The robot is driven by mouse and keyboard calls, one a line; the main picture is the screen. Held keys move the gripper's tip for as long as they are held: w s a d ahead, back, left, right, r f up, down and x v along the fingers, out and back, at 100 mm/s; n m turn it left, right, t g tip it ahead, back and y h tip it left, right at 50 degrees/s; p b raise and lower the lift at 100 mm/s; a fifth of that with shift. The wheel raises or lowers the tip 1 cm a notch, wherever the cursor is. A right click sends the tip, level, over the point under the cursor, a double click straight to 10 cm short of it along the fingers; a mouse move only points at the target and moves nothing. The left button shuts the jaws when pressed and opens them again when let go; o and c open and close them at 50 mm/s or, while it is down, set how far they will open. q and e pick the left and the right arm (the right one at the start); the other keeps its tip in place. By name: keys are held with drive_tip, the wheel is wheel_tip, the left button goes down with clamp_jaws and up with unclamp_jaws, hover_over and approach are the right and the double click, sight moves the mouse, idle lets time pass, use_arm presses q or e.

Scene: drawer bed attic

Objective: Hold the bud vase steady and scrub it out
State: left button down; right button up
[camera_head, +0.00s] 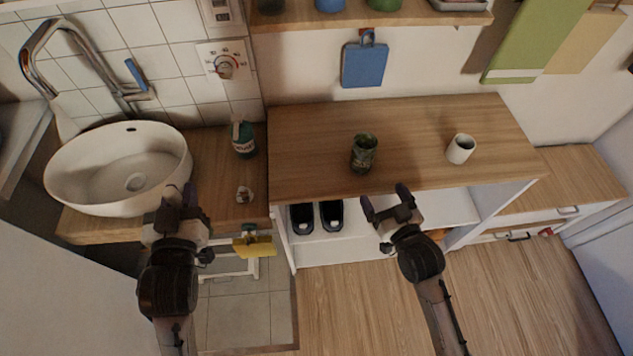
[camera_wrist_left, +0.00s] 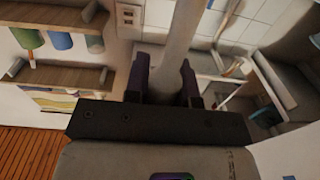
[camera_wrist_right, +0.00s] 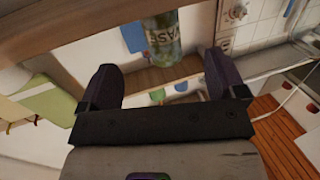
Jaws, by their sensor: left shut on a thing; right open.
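My left gripper (camera_head: 178,193) is at the front right of the basin. Its fingers are shut on a pale slender thing (camera_wrist_left: 183,45), which runs between them and out of the top of the left wrist view. Its full shape is hidden, so I cannot confirm that it is the bud vase. My right gripper (camera_head: 388,201) is open and empty in front of the wooden cabinet top. A dark green glass jar (camera_head: 363,155) stands on that top beyond the right gripper; it also shows with lettering in the right wrist view (camera_wrist_right: 163,38). I cannot make out a scrubbing brush.
The white basin (camera_head: 70,190) and tap (camera_head: 40,48) are at the left. A teal bottle (camera_head: 243,142) and a small item (camera_head: 244,195) are on the counter. A white cup (camera_head: 460,149) stands on the cabinet top (camera_head: 310,160), with bare wood around it. A yellow cloth (camera_head: 254,246) hangs below the counter.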

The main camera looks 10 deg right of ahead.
sight(367, 164)
use_arm(q)
drive_tip(key=shift+f, duration=0.2)
wheel_tip(367, 164, down, 3)
drive_tip(key=b, duration=0.3)
drive_tip(key=shift+r, duration=0.2)
use_arm(e)
drive_tip(key=shift+t, duration=0.3)
drive_tip(key=x, duration=0.8)
drive_tip(key=r+x, duration=0.1)
drive_tip(key=x, duration=0.3)
drive_tip(key=c, duration=1.1)
drive_tip(key=shift+o, duration=0.2)
drive_tip(key=o, duration=1.1)
drive_tip(key=shift+c, duration=0.2)
